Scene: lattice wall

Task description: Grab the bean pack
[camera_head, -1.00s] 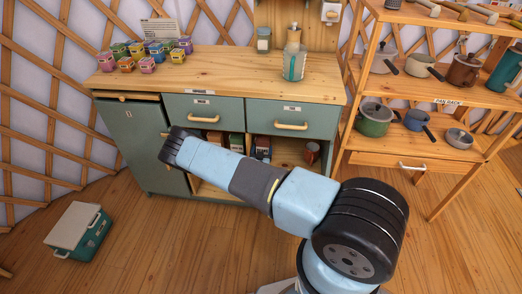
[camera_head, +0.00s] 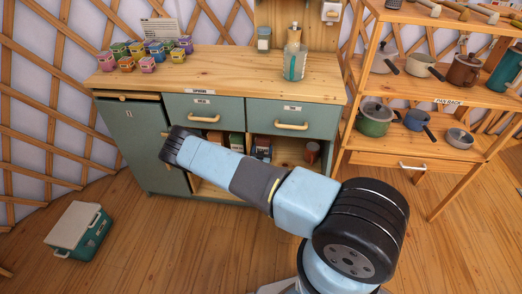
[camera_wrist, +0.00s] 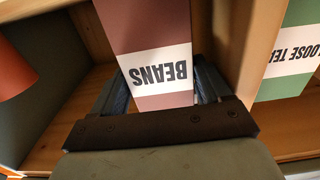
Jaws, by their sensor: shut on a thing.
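The bean pack (camera_wrist: 145,30) is a dull red box with a white band reading BEANS, upside down in the wrist view. My gripper (camera_wrist: 160,82) has one finger on each side of the pack and is shut on it at the white band. The pack's far end runs out of the top of the wrist view.
A green loose tea pack (camera_wrist: 292,45) stands to the right, past a wooden divider (camera_wrist: 240,50). An orange-red object (camera_wrist: 12,70) is at the left. The packs' open shelf is under the drawers of the green cabinet (camera_head: 140,145). A pan rack stands at right.

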